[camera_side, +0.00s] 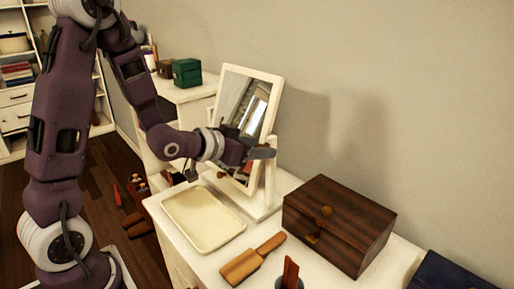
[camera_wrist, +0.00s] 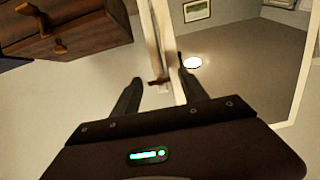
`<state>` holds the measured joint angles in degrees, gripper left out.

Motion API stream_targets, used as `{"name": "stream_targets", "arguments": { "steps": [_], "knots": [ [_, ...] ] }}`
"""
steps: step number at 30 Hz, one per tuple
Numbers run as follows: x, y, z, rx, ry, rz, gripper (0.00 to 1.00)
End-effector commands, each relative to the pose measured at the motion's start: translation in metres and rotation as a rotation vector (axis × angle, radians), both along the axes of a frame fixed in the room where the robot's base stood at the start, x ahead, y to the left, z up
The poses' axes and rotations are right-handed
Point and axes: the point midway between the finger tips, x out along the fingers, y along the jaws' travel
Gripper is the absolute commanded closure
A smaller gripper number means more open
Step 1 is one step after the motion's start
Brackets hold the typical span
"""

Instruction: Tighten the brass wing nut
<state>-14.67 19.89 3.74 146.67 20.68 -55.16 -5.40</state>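The brass wing nut (camera_wrist: 158,82) shows in the wrist view as a small brown-gold piece on the white mirror post. My gripper (camera_wrist: 160,75) is open, with one dark finger on each side of the nut and a gap to it visible on both sides. In the side view my gripper (camera_side: 263,148) is at the right post of the white-framed mirror (camera_side: 279,95), near mid-height. There the fingers hide the nut. The mirror glass is tilted in its stand.
A cream tray (camera_side: 203,218) lies in front of the mirror on the white dresser. A dark wooden box (camera_side: 340,225) with brass fittings stands to the right; it also shows in the wrist view (camera_wrist: 95,30). A wooden brush (camera_side: 253,260) and a dark cup (camera_side: 289,283) are near the front.

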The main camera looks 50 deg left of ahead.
Motion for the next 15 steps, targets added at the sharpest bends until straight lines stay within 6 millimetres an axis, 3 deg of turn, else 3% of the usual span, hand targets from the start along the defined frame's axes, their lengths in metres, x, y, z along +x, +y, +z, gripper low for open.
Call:
{"name": "stream_targets", "arguments": {
  "steps": [8,11,15],
  "knots": [
    [0.000,0.000,0.002,0.000,-0.002,-0.001,0.49],
    [0.001,0.000,0.013,0.000,-0.007,-0.001,0.49],
    [0.001,0.000,0.045,0.002,-0.013,-0.002,0.49]
  ]
}}
